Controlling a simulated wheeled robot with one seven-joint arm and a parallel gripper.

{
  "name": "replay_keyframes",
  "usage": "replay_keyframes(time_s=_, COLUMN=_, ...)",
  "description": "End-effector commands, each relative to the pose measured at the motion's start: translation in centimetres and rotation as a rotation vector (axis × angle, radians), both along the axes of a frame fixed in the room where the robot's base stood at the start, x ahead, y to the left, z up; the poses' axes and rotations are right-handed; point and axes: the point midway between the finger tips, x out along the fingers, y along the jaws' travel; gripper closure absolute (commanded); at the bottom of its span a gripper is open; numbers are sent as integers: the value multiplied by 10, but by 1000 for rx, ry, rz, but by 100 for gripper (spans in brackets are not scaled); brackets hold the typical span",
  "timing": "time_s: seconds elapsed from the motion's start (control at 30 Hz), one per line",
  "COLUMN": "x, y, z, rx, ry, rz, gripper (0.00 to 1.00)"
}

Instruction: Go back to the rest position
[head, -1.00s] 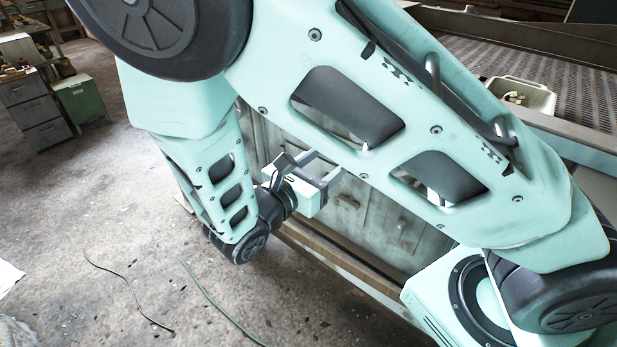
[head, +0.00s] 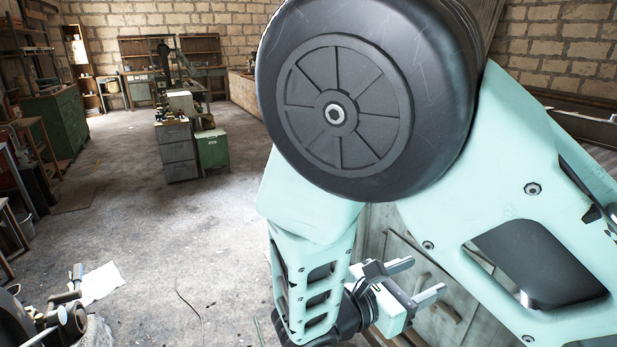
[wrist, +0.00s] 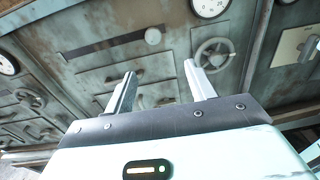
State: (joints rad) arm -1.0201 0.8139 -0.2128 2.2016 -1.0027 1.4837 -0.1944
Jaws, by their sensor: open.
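My gripper (head: 420,280) is at the lower middle right in the head view, at the end of my folded mint-green arm. Its two grey fingers are apart with nothing between them. In the wrist view my gripper (wrist: 160,85) shows open and empty. Its fingers point toward a worn grey-green metal panel (wrist: 110,55) with gauges and a round handwheel (wrist: 214,54). The fingers look apart from the panel. My arm hides much of the right half of the head view.
Grey drawers (head: 177,150) and a green cabinet (head: 212,149) stand back left of my arm. A tall green cabinet (head: 62,130) is at the far left. Metal machine parts (head: 55,320) sit at the lower left. The concrete floor (head: 130,215) between them is open.

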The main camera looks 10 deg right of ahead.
Motion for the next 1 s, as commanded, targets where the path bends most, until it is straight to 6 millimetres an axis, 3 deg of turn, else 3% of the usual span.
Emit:
replay_keyframes(time_s=0.27, x=-57, y=-11, z=-7, rx=426, ry=2, rz=-282, gripper=44)
replay_keyframes(time_s=0.4, x=-91, y=1, z=-8, rx=694, ry=-32, rz=-451, gripper=44)
replay_keyframes(time_s=0.6, x=-128, y=33, z=4, rx=1054, ry=-133, rz=-670, gripper=44)
replay_keyframes(time_s=0.8, x=-148, y=66, z=25, rx=1370, ry=-282, rz=-851, gripper=44)
replay_keyframes(time_s=1.0, x=-153, y=86, z=41, rx=1558, ry=-404, rz=-955, gripper=44)
